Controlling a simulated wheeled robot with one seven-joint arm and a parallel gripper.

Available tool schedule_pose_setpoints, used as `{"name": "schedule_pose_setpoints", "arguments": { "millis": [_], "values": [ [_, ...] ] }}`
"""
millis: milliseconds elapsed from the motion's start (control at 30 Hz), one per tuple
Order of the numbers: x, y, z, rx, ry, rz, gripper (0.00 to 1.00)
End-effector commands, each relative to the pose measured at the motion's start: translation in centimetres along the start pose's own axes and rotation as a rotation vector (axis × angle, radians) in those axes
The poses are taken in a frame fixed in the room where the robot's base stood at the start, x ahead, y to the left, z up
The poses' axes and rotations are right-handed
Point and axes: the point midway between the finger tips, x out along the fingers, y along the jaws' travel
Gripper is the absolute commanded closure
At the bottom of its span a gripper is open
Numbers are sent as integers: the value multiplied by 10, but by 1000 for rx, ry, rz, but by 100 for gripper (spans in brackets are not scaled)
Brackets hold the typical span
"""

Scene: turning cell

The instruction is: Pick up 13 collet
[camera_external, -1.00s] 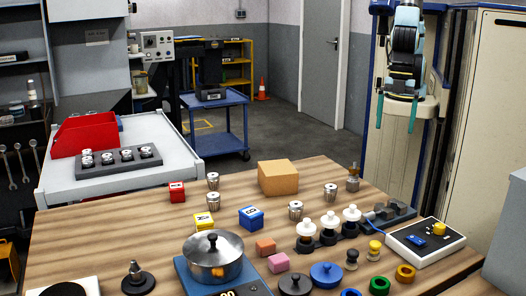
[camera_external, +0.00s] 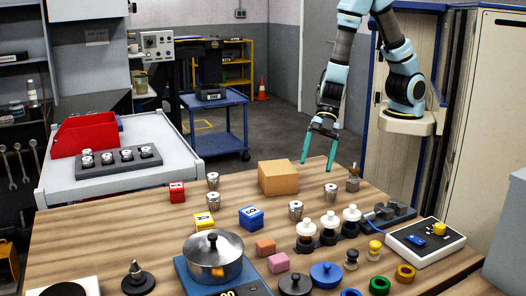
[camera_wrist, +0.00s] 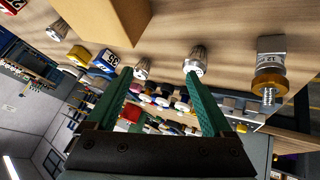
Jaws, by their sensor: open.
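Several silver collets stand on the wooden table: two at the left (camera_external: 213,180) (camera_external: 213,201), one near the middle (camera_external: 295,210) and one farther right (camera_external: 330,193). Their markings are too small to read, so I cannot tell which is 13. My gripper (camera_external: 318,161) is open and empty, above the far edge of the table behind the right collet. In the wrist view my gripper's green fingers (camera_wrist: 159,76) are spread. One collet (camera_wrist: 142,68) shows by the left fingertip and another (camera_wrist: 196,60) by the right one, both beyond the fingers.
A cardboard box (camera_external: 278,178) stands left of my gripper. A metal piece with a brass ring (camera_external: 353,180) stands to the right; it also shows in the wrist view (camera_wrist: 269,78). White-topped pieces (camera_external: 328,222) stand nearer. A dark rack (camera_external: 118,168) on the side bench holds more collets.

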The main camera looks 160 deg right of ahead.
Motion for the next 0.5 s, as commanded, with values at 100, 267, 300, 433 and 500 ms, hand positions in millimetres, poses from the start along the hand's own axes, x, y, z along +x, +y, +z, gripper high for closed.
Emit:
{"name": "schedule_pose_setpoints", "arguments": {
  "millis": [100,267,300,433,500],
  "values": [
    [6,-11,38,-33,164,-53,15],
    [-7,-29,56,-46,364,-109,15],
    [-11,-33,58,-44,400,-118,15],
    [-18,-40,58,-41,471,-135,15],
    [-14,-42,54,-42,482,-140,15]
  ]
}}
